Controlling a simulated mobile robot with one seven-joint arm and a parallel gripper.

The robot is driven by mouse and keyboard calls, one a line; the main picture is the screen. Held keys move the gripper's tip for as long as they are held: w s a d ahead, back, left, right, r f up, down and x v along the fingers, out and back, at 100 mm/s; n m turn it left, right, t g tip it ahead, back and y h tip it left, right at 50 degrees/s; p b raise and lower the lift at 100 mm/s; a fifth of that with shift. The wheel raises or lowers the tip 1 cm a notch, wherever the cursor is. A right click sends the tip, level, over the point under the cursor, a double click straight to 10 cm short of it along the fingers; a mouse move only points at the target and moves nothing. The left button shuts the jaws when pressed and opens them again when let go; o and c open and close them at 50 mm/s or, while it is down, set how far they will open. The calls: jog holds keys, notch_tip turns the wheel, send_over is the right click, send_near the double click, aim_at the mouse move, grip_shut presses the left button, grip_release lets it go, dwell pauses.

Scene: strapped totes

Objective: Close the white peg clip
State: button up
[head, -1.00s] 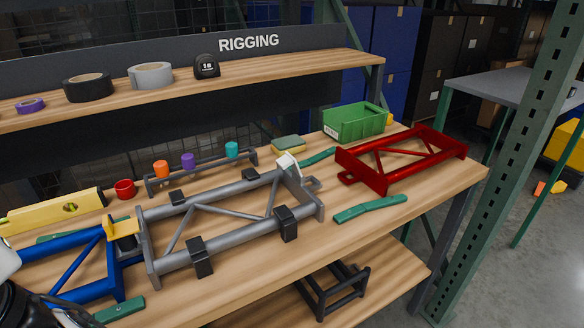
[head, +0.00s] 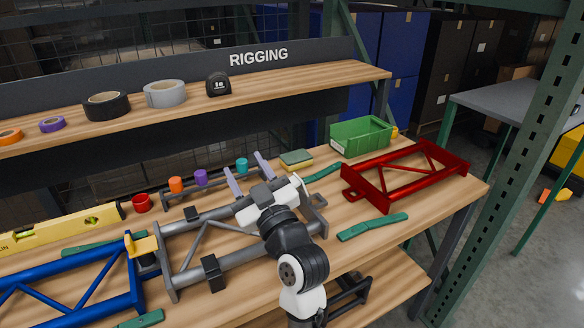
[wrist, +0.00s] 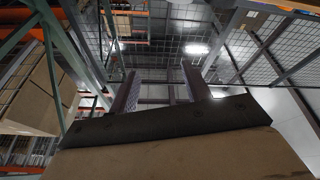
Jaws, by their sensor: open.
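The white peg clip (head: 296,182) is at the far right end of the grey frame (head: 235,252). It shows only partly, just beyond my white hand, so its lid position cannot be told now. My gripper (head: 245,164) is in front of the grey frame's right half, just left of the clip in the picture. Its two fingers are spread, point upward and hold nothing. In the wrist view the empty fingers (wrist: 158,70) also stand apart, against the ceiling; the clip is not in that view.
A yellow clip (head: 145,246) sits where the blue frame (head: 75,265) meets the grey one. A red frame (head: 410,172), green bin (head: 360,137) and green strap pieces (head: 372,227) lie to the right. Orange, purple and teal pegs stand behind the grey frame. A shelf (head: 300,82) overhangs the back.

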jog(key=d+f+g+h+p, duration=0.1)
jog(key=d+f, duration=0.2)
jog(key=d, duration=0.2)
jog(key=d+f+h+p, duration=0.1)
jog(key=d+f, duration=0.2)
jog(key=d, duration=0.2)
jog(key=g, duration=0.2)
send_near(294, 184)
jog(key=shift+h, duration=0.4)
jog(key=p+x, duration=0.2)
jog(key=x, duration=0.3)
jog(key=p+x, duration=0.2)
jog(key=x, duration=0.2)
jog(key=shift+w+a+r+p, duration=0.2)
jog(key=shift+w+a+p, duration=0.1)
jog(key=shift+a, duration=0.05)
jog(key=shift+w+a+f, duration=0.15)
jog(key=shift+w+a, duration=0.2)
jog(key=shift+w, duration=0.25)
jog(key=shift+c, duration=0.5)
jog(key=c, duration=0.8)
